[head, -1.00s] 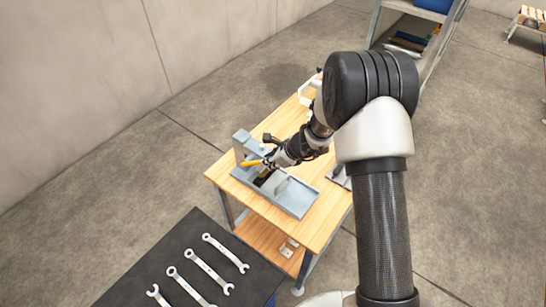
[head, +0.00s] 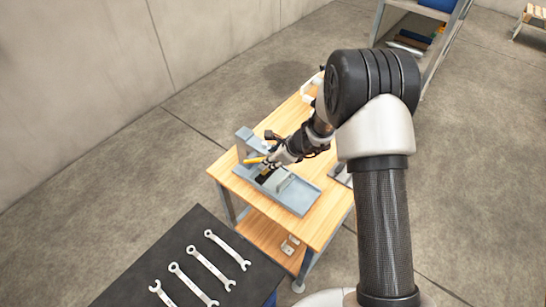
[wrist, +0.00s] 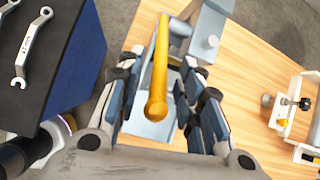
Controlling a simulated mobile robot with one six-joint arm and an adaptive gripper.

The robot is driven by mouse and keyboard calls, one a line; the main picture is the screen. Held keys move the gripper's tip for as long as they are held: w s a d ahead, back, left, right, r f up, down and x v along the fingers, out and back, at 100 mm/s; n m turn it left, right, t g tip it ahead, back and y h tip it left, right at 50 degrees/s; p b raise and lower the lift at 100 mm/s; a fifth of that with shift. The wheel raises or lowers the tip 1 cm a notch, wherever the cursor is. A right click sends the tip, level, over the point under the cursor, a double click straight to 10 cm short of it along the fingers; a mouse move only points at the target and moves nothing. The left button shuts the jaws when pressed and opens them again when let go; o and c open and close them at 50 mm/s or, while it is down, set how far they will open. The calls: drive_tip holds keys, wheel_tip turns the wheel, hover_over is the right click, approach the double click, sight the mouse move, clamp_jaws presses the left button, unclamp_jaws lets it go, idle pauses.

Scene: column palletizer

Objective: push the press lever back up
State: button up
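The press (head: 246,143) is a grey upright with a flat grey base (head: 300,196) on the wooden table. Its yellow lever (head: 253,160) sticks out to the left, close to level in the head view. In the wrist view the lever (wrist: 158,75) runs between the two fingers, its round knob nearest the camera. My gripper (head: 268,164) is at the lever. In the wrist view my gripper (wrist: 161,62) is open, with a finger on each side of the lever and gaps between. The lever's joint is partly hidden.
A dark-topped bench (head: 200,262) with several wrenches stands at the front left. A white fixture (wrist: 293,105) stands on the wooden table (head: 240,188) to the right in the wrist view. A shelf (head: 425,45) stands at the back right.

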drive_tip(key=shift+r, duration=0.1)
drive_tip(key=v, duration=1.2)
drive_tip(key=shift+s, duration=0.1)
